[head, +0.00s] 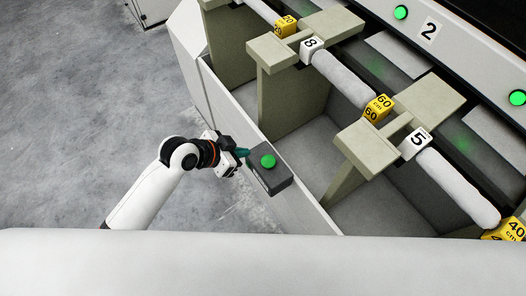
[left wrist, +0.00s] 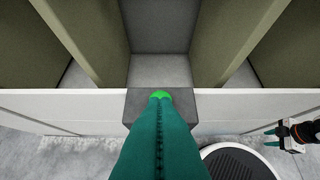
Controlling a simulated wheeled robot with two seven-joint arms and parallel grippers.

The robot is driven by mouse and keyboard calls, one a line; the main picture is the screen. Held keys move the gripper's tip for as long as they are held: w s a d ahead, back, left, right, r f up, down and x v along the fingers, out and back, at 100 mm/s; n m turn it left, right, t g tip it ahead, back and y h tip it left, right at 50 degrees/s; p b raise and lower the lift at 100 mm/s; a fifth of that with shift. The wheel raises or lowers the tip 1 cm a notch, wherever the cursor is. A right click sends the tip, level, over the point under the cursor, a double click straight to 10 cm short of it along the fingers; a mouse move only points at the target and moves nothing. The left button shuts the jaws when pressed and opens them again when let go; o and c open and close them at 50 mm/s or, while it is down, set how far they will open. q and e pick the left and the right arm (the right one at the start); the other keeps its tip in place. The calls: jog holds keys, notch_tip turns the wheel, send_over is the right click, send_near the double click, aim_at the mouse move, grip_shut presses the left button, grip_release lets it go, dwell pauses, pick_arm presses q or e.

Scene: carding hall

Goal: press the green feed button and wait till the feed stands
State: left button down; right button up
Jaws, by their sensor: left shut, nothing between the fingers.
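The green feed button (head: 267,161) sits on a dark grey box (head: 272,181) fixed to the machine's near wall. The button also shows in the left wrist view (left wrist: 161,93), partly covered by my fingertips. My left gripper (head: 244,153) is shut and empty, with its teal fingers pointing at the button. In the head view the tips are at the box's near edge, a little short of the button; I cannot tell their height above it. My right gripper (left wrist: 272,137) shows only in the left wrist view, at the right, with its fingers apart and nothing between them.
The feed rolls (head: 343,80) rest between beige supports (head: 290,55), with numbered white blocks and yellow cm blocks. The grey floor (head: 70,100) at left is clear.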

pick_arm(q)
jog(key=p, duration=0.1)
send_over(271, 158)
jog(key=s+a, duration=0.2)
notch_tip(271, 158, down, 7)
jog(key=shift+w+f, duration=0.15)
jog(key=shift+f, duration=0.05)
notch_tip(271, 158, down, 2)
jog(key=shift+a+f, duration=0.15)
jog(key=shift+f, duration=0.1)
jog(key=shift+a+f, duration=0.1)
jog(key=shift+f, duration=0.5)
pick_arm(e)
jog(key=shift+s+r, duration=0.15)
jog(key=shift+r, duration=0.45)
